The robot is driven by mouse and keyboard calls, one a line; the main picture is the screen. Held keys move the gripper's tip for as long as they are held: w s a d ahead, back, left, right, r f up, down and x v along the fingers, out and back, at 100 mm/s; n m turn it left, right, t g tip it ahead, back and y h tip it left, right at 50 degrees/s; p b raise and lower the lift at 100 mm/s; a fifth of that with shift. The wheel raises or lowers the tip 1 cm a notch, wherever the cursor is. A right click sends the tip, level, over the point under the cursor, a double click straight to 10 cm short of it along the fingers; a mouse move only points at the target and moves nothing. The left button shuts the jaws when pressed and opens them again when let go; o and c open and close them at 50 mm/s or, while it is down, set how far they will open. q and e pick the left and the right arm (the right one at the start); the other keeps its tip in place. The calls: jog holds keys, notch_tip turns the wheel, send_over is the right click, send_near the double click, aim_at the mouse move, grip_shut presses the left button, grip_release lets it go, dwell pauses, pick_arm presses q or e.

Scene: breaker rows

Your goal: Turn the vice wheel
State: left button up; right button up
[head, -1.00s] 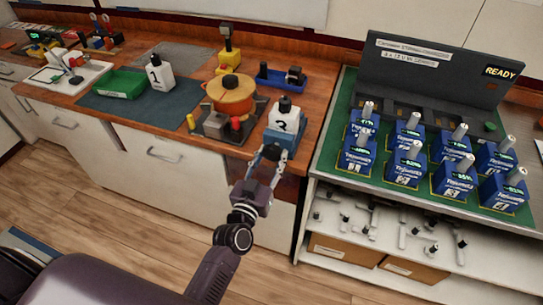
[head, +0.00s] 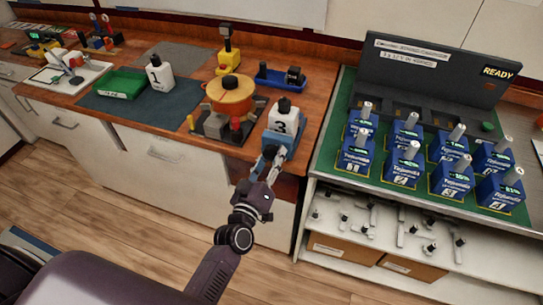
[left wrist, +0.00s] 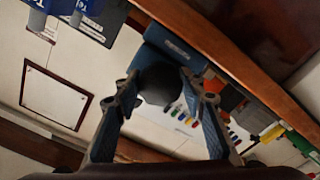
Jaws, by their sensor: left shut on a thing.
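The vice is a blue block (head: 291,141) at the front edge of the wooden counter, with a white bottle marked 3 (head: 281,122) standing in it. Its wheel is a dark round knob (left wrist: 160,84) at the front, between my left fingers in the left wrist view. My left gripper (head: 266,160) reaches up from below in front of the vice and is shut on the wheel. The fingers hide part of the wheel in the head view. My right gripper is not in view.
An orange round pot (head: 231,97) on a dark stand is left of the vice. A white bottle marked 1 (head: 160,76) and a green tray (head: 121,84) stand farther left. To the right, several blue breakers (head: 402,168) fill a green bench above an open shelf (head: 347,247).

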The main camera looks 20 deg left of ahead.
pick_arm(q)
jog(key=shift+n, duration=0.3)
jog(key=o, duration=1.2)
jog(key=s, duration=1.2)
jog(key=shift+a, duration=0.2)
